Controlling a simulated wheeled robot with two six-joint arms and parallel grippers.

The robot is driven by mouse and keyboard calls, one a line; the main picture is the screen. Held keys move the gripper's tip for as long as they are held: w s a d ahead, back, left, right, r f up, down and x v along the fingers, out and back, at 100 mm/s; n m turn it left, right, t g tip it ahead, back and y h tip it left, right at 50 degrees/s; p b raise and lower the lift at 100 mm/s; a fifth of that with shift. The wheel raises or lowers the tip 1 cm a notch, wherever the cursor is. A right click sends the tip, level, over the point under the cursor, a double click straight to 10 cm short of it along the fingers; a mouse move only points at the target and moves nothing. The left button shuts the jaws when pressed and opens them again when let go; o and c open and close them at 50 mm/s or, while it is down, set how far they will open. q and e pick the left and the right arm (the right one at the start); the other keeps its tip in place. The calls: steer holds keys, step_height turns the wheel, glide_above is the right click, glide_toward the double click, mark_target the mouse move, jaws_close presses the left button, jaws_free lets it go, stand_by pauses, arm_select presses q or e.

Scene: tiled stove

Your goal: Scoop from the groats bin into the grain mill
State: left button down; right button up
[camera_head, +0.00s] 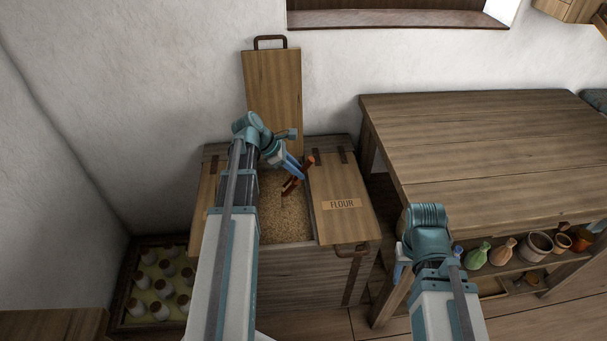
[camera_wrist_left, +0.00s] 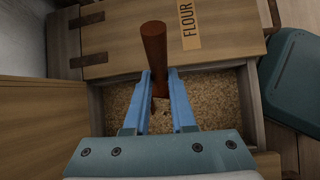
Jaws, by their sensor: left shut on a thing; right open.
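The groats bin (camera_head: 305,265) is a wooden chest with its middle compartment open and grain showing inside (camera_head: 280,222). My left gripper (camera_head: 294,172) is over this compartment and is shut on a red-brown wooden handle (camera_head: 309,161), which I take to be the scoop's. The handle also shows between the blue fingers in the left wrist view (camera_wrist_left: 153,45). My right gripper (camera_head: 399,265) is empty and open, right of the chest by the table. No grain mill can be made out.
A closed lid marked FLOUR (camera_head: 342,190) covers the chest's right side. A raised wooden lid (camera_head: 272,90) leans on the wall behind. A bare wooden table (camera_head: 480,140) stands right, with vases and pots (camera_head: 538,245) on its lower shelf. A crate of bottles (camera_head: 155,240) stands left.

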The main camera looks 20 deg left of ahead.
arm_select(q)
steer(key=a+h+b, duration=0.1)
steer(key=s+a+r+t+h+b, duration=0.1)
steer(key=a+h+b, duration=0.1)
steer(key=a+t+h+b, duration=0.1)
steer(key=a+b, duration=0.1)
steer(key=shift+s+r+h, duration=0.15)
steer(key=shift+s+h, duration=0.2)
steer(key=shift+h, duration=0.05)
stand_by(1.7)
